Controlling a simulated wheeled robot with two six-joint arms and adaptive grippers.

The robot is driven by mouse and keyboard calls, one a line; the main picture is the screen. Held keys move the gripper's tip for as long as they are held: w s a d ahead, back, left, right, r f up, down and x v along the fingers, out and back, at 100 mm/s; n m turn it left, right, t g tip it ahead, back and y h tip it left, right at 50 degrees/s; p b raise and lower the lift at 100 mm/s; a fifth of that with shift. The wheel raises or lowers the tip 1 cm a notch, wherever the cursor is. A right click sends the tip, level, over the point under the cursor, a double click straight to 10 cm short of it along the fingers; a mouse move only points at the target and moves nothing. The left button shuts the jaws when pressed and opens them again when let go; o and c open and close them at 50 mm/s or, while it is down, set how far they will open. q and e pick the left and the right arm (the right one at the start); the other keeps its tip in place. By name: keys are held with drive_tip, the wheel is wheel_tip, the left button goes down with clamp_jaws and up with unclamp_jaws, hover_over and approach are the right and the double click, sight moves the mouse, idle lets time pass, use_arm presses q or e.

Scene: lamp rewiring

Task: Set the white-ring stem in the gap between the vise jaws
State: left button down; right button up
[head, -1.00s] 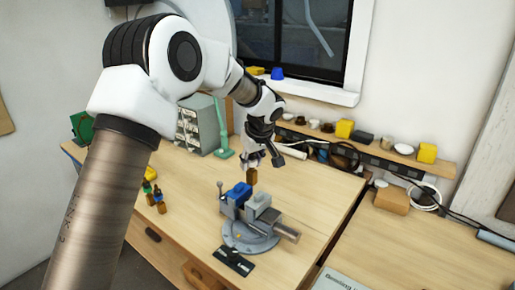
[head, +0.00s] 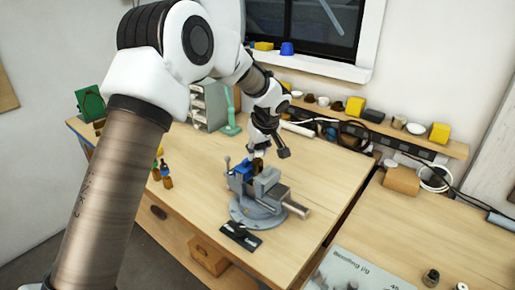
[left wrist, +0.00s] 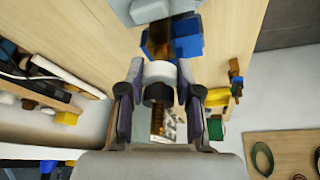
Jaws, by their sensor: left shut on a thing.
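My left gripper (head: 261,149) is shut on the white-ring stem, just above the vise (head: 258,208). The stem (head: 257,164) is brown at its lower end, which shows at the gap between the blue jaw (head: 243,169) and the grey jaw (head: 268,177). In the left wrist view, the stem's white ring (left wrist: 160,72) sits between my fingers (left wrist: 160,88), and its brown part (left wrist: 157,42) is beside the blue jaw (left wrist: 187,40). How deep the stem sits in the gap is hidden. My right gripper is out of view.
A black plate (head: 240,236) lies in front of the vise. A rear shelf (head: 455,148) holds small blocks and cups. The wood bench top (head: 325,190) right of the vise is clear.

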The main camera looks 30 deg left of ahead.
sight(259, 159)
use_arm(q)
drive_tip(key=shift+f+b, duration=1.65)
drive_tip(key=shift+f, duration=0.3)
drive_tip(key=shift+f, duration=0.2)
drive_tip(key=c, duration=0.7)
unclamp_jaws()
drive_tip(key=shift+d+r, duration=0.15)
drive_tip(key=shift+r, duration=0.25)
drive_tip(key=v, duration=1.1)
drive_tip(key=shift+s, duration=0.15)
